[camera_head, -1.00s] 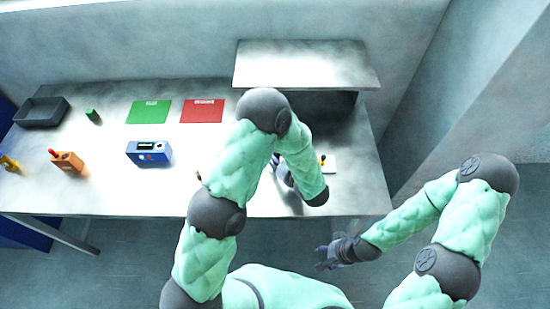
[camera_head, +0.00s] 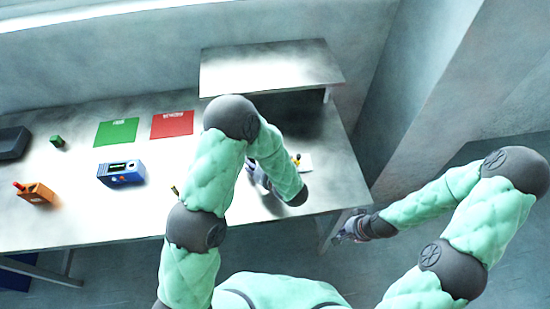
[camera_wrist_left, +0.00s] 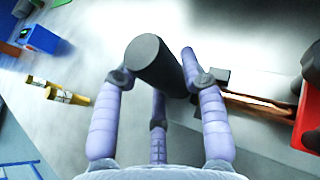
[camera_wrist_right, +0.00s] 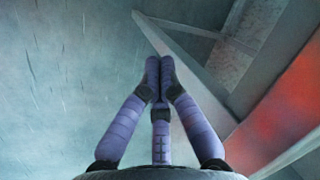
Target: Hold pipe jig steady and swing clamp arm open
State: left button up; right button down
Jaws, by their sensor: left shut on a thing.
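My left gripper (camera_wrist_left: 157,85) is shut on a dark cylinder (camera_wrist_left: 150,60) in the left wrist view. A copper-coloured pipe (camera_wrist_left: 262,106) and a red part (camera_wrist_left: 308,122) lie to its right on a pale plate, with a small black block beside the fingers. I cannot tell how the cylinder joins these. In the head view my left gripper (camera_head: 257,176) is partly behind my left arm, beside the pale jig plate (camera_head: 306,161) with its yellow piece. My right gripper (camera_wrist_right: 159,72) is shut and empty; in the head view it is near the table's front right corner.
A raised shelf (camera_head: 270,68) stands at the back of the table. A blue device (camera_head: 121,173), orange block (camera_head: 36,194), green mat (camera_head: 116,132), red mat (camera_head: 172,124) and dark tray (camera_head: 12,142) are on the left. A wall rises at right.

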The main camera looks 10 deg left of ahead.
pick_arm(q)
jog(key=shift+r, duration=0.1)
pick_arm(e)
jog(key=w+d+r+m+t+h, duration=0.2)
jog(key=w+d+r, duration=0.35)
jog(key=d, duration=0.45)
jog(key=w+d+r+m+t+h, duration=0.1)
jog(key=w+d+r+m, duration=0.1)
jog(key=w+d+r, duration=0.6)
jog(key=w+a+r+n+y, duration=0.1)
jog(key=w+a+n, duration=0.1)
jog(key=a+n, duration=0.2)
jog(key=w+a+r+n+g+y, duration=0.1)
jog(key=w+a+n+y, duration=0.1)
jog(key=a+n, duration=0.3)
jog(key=w+a+r+n+y, duration=0.1)
jog(key=w+a+n, duration=0.2)
jog(key=a, duration=0.4)
jog(key=shift+w+a+n+g+y, duration=0.1)
jog(key=shift+w+n+g+y, duration=0.25)
jog(key=shift+n, duration=0.35)
jog(key=s+a+r+n+g+y, duration=0.1)
jog(key=a+r+n, duration=0.3)
jog(key=a+n, duration=0.4)
jog(key=s+a+r+n+g+y, duration=0.2)
jog(key=a+r+n+g, duration=0.2)
jog(key=a+n, duration=0.4)
jog(key=a, duration=0.5)
jog(key=shift+a+r+n, duration=0.3)
